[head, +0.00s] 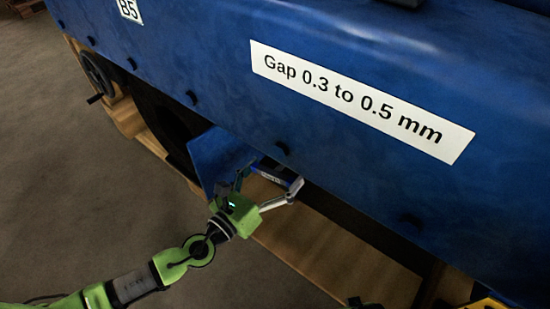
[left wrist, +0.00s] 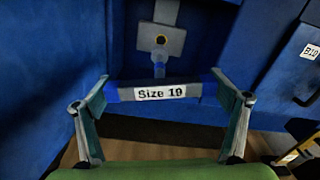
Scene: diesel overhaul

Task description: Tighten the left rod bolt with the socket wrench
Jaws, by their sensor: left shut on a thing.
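My left gripper (head: 270,179) reaches under the lower edge of the blue engine block. It is shut on the socket wrench, a bar with blue ends and a white "Size 19" label (left wrist: 161,93), held crosswise between the fingers in the left wrist view. The wrench also shows in the head view (head: 283,176). Beyond the bar, a short shaft (left wrist: 158,70) points at a grey metal block (left wrist: 161,38) with a dark, brass-rimmed round spot. I cannot tell whether the socket touches a bolt. The left rod bolt cannot be made out. My right gripper is out of view.
The blue engine block (head: 330,50) with a "Gap 0.3 to 0.5 mm" label overhangs my gripper. A blue panel (head: 212,157) stands open to its left. Wooden timbers (head: 300,228) lie below. A handwheel (head: 97,76) sits far left. Floor at lower left is clear.

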